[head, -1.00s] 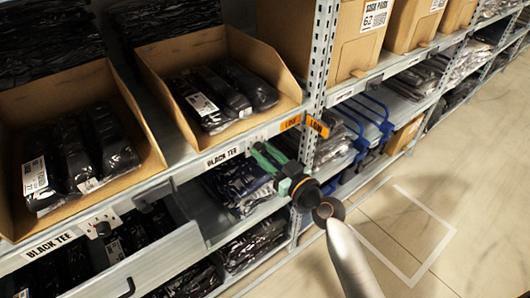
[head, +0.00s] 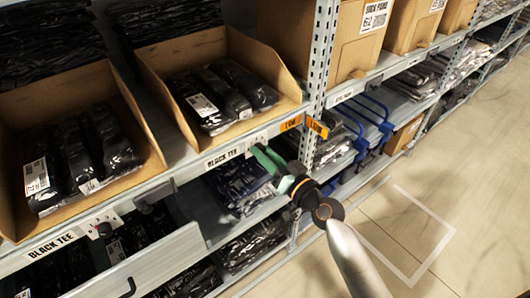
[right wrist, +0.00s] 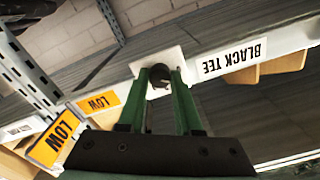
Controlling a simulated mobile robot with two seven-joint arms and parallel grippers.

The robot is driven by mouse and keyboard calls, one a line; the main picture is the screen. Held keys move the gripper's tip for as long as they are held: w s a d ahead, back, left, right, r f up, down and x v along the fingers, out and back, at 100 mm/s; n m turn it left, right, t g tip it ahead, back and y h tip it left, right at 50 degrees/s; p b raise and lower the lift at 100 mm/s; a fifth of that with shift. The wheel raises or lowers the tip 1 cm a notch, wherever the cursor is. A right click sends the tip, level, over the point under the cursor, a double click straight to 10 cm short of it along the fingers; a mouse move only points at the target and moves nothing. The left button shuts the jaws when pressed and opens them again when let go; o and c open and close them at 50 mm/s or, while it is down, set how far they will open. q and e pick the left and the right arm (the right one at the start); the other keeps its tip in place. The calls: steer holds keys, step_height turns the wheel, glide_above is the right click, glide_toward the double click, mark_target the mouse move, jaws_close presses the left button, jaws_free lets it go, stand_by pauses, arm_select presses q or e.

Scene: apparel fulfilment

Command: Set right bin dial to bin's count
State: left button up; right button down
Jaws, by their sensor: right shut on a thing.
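The right bin (head: 290,93) is an open cardboard bin holding dark plastic-wrapped garments side by side, one with a white label. Below it, the shelf edge carries a "BLACK TEE" label (head: 222,157) and the right bin dial, a dark knob (right wrist: 158,78) on a white plate (right wrist: 147,63). My right gripper (head: 262,154) has green fingers, which are shut on the knob in the right wrist view (right wrist: 164,84). The fingers hide part of the knob, and its setting cannot be read. My left gripper is not in view.
The left bin (head: 140,130) holds similar dark packs, with its own dial (head: 104,229) below. Orange "LOW" tags (head: 317,127) hang by the upright post (head: 318,60), close to my right gripper. Lower shelves hold wrapped garments. The aisle floor (head: 400,225) is clear at right.

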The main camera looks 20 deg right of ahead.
steer(key=shift+m, duration=1.3)
steer(key=c, duration=0.6)
jaws_free()
steer(key=b+v, duration=0.2)
steer(key=v, duration=1)
steer(key=shift+s, duration=0.25)
steer(key=shift+d, duration=0.1)
